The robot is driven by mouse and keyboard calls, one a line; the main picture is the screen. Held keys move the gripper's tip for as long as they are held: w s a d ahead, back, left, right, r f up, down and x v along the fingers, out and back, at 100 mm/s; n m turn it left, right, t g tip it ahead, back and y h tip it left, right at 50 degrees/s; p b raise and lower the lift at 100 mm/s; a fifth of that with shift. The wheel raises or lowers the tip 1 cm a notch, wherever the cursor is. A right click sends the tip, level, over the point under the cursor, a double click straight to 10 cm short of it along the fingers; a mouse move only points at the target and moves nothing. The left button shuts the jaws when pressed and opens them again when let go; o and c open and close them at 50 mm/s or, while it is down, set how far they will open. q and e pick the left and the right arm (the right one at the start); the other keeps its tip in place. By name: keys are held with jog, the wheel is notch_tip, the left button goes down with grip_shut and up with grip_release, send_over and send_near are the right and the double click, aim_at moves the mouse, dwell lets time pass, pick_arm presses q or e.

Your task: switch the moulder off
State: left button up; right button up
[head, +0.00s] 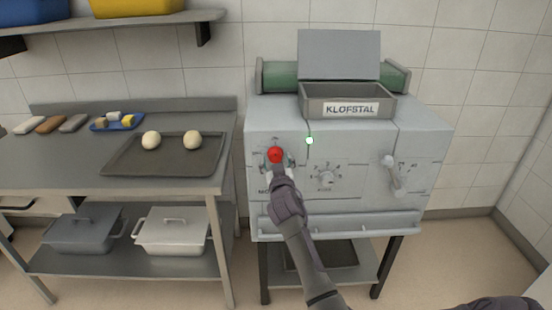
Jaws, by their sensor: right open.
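The moulder (350,215) is a pale grey machine labelled KLOFSTAL, standing right of the bench. A round red control (275,154) shows at the left of its front panel. A small green light (309,141) glows right of the red control. My right gripper (276,163) is open at the red control, its fingertips seeming to lie on either side of it; I cannot tell whether they touch it. My wrist hides part of the panel and its lettering. My left gripper is not in view.
A numbered dial (326,178) and a lever (394,174) sit farther right on the panel. A rail (370,222) runs below. On the left, a steel bench (60,178) holds a dark tray (167,166) with two dough balls. A shelf (150,20) hangs above.

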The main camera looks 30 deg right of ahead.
jog(key=shift+w+d, duration=0.35)
jog(key=shift+w, duration=0.3)
jog(key=c, duration=1.1)
jog(key=shift+o, duration=0.2)
